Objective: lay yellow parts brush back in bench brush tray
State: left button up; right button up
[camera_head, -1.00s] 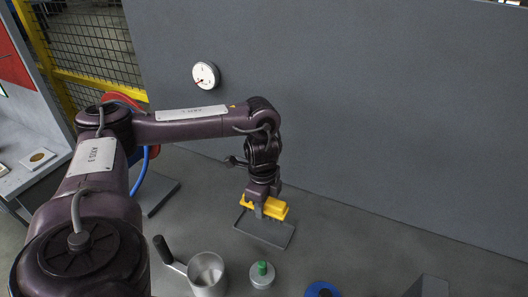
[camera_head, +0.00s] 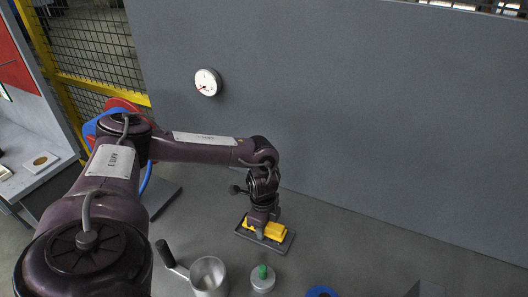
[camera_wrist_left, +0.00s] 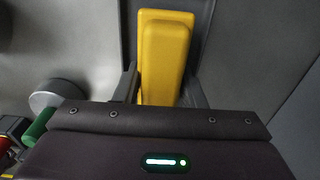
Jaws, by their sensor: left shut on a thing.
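The yellow parts brush (camera_head: 272,231) is down at the dark grey bench brush tray (camera_head: 286,245) on the bench, lying along it. It looks inside the tray's rim, but I cannot tell whether it touches the floor. My left gripper (camera_head: 264,227) is above the tray, shut on the brush and hiding part of it. In the left wrist view the brush (camera_wrist_left: 165,55) lies between the two fingers, with the tray's rim (camera_wrist_left: 208,20) beside it. My right gripper is not in view.
A metal cup (camera_head: 209,273) with a dark handle and a green-topped round metal piece (camera_head: 262,278) stand in front of the tray. A blue ring-shaped thing (camera_head: 322,291) is at the bottom edge. A grey wall with a round gauge (camera_head: 207,82) rises behind.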

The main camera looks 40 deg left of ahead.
pick_arm(q)
jog(key=o, duration=0.7)
jog(key=shift+o, duration=0.3)
jog(key=shift+f, duration=0.1)
jog(key=shift+r, duration=0.5)
notch_tip(320, 180, up, 8)
jog(key=shift+r+b, duration=0.15)
jog(key=shift+b, duration=0.45)
notch_tip(320, 180, up, 2)
jog(key=shift+r+p, duration=0.1)
jog(key=shift+p, duration=0.7)
jog(key=shift+s+r+p, duration=0.1)
jog(key=shift+r+p, duration=0.25)
jog(key=shift+r, duration=0.1)
